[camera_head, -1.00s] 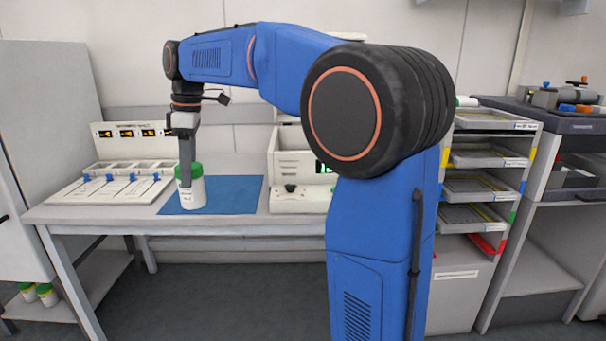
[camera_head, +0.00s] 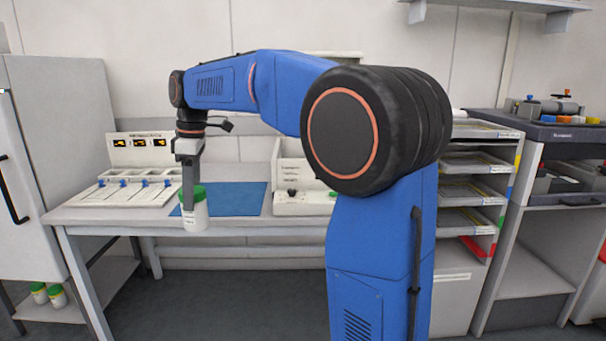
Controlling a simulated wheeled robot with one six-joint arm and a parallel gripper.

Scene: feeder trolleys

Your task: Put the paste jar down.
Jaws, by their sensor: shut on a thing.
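The paste jar (camera_head: 195,217) is white with a green lid. My gripper (camera_head: 189,192) is shut on it from above and holds it upright. One dark finger shows along the jar's left side; the other finger is hidden. In the picture the jar covers the front left part of the blue mat (camera_head: 238,199) and the front edge of the white table (camera_head: 120,221). Its base shows lower than the tabletop's edge, so it appears to hang at or in front of that edge.
A feeder panel with blue knobs (camera_head: 127,190) stands on the table's left, and a white device (camera_head: 300,203) on its right. Two green-lidded jars (camera_head: 48,294) stand on the low shelf. Tray shelves (camera_head: 466,193) stand at right. Much of the mat is bare.

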